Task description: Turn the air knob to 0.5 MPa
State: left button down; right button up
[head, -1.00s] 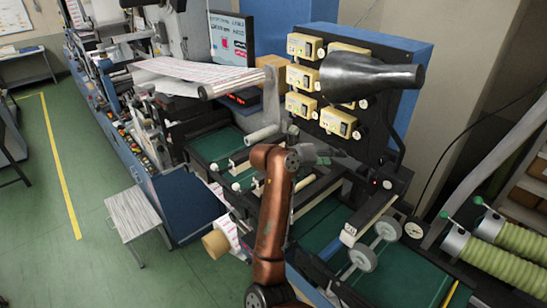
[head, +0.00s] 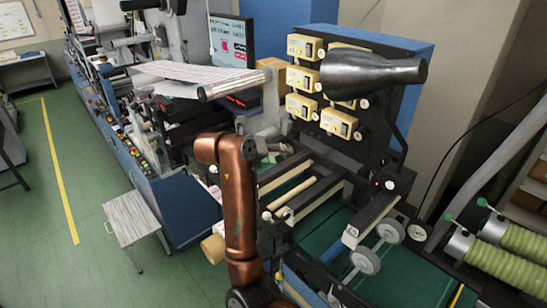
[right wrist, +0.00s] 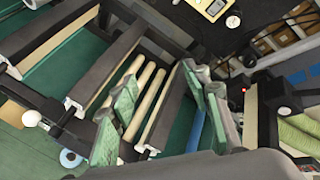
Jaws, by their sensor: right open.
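A small round white dial (head: 416,231), which looks like a gauge, sits on the right side of the machine in the head view; its reading is too small to tell. A black box with a red light (head: 389,184) is above and left of it, and a red light on a dark box (right wrist: 245,90) shows in the right wrist view. I cannot pick out the air knob for sure. My right gripper (head: 267,148) is over the machine's roller frame, left of the dial and apart from it. In the right wrist view its fingers (right wrist: 165,85) are spread and empty. My left gripper is not in view.
Yellow control boxes (head: 304,76) are mounted on a dark panel behind, with a shiny black cone (head: 372,74) jutting out. Rollers and dark bars (head: 300,195) lie below the gripper. Grey wheels (head: 364,262) and green ribbed rolls (head: 510,250) are at right.

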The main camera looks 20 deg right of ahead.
jog(key=shift+a+r, duration=0.15)
jog(key=shift+a, duration=0.5)
jog(key=m+g+h+p, duration=0.3)
jog(key=g+h+p, duration=0.15)
jog(key=g, duration=0.55)
send_near(383, 164)
jog(key=d, duration=0.3)
jog(key=shift+h, duration=0.35)
jog(key=p+x, duration=0.1)
jog(key=x, duration=0.1)
jog(key=p+x, duration=0.1)
jog(key=x, duration=0.1)
jog(key=p+x, duration=0.1)
jog(key=x, duration=0.1)
jog(key=shift+s+d+f, duration=0.2)
jog(key=shift+s+f, duration=0.25)
jog(key=shift+f, duration=0.05)
jog(key=shift+d+f, duration=0.2)
jog(key=shift+d, duration=0.2)
jog(key=shift+s, duration=0.1)
